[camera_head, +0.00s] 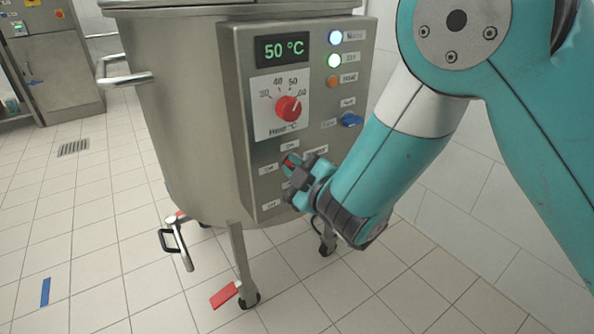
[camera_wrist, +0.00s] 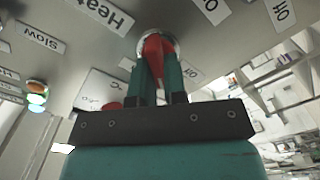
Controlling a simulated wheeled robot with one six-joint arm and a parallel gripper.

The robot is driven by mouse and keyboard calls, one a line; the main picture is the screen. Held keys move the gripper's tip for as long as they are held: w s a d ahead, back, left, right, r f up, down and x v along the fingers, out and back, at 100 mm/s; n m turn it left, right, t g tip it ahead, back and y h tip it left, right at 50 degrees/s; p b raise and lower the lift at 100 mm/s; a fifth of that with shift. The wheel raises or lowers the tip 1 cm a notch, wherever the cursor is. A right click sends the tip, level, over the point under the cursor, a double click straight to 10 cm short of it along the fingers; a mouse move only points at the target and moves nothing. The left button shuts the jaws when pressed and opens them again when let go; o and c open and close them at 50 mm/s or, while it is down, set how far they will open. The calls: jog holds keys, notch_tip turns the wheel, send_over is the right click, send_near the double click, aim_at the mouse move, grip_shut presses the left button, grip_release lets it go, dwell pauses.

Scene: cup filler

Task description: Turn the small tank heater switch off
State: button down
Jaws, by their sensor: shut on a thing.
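The small tank (camera_head: 180,110) is a steel vessel on castered legs, with a grey control panel (camera_head: 245,150) on its front. The heater switch (camera_wrist: 154,52) is a red lever on a round metal base, close to the "Heat" label (camera_wrist: 105,14) in the wrist view. My gripper (camera_wrist: 156,70) has its two teal fingers shut on the red lever, one on each side. In the head view my gripper (camera_head: 291,166) is at the lower part of the panel and hides most of the switch. Labels "On" and "Off" show around it; the exact lever setting is hard to tell.
The panel display (camera_head: 284,48) reads 50 °C. Below it is a red temperature dial (camera_head: 288,108). A blue switch (camera_head: 351,119) sits at the right and indicator lights (camera_head: 335,60) above. A valve handle (camera_head: 177,243) sticks out low at the tank's front. Open tiled floor lies left.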

jog(key=n, duration=0.4)
jog(key=shift+s+a+f+n, duration=0.15)
jog(key=shift+a+f+n, duration=0.05)
jog(key=shift+a+n, duration=0.1)
jog(key=shift+f+n, duration=0.1)
jog(key=shift+n, duration=1.4)
jog(key=c, duration=1.2)
grip_release()
jog(key=shift+o, duration=0.2)
jog(key=shift+d, duration=0.15)
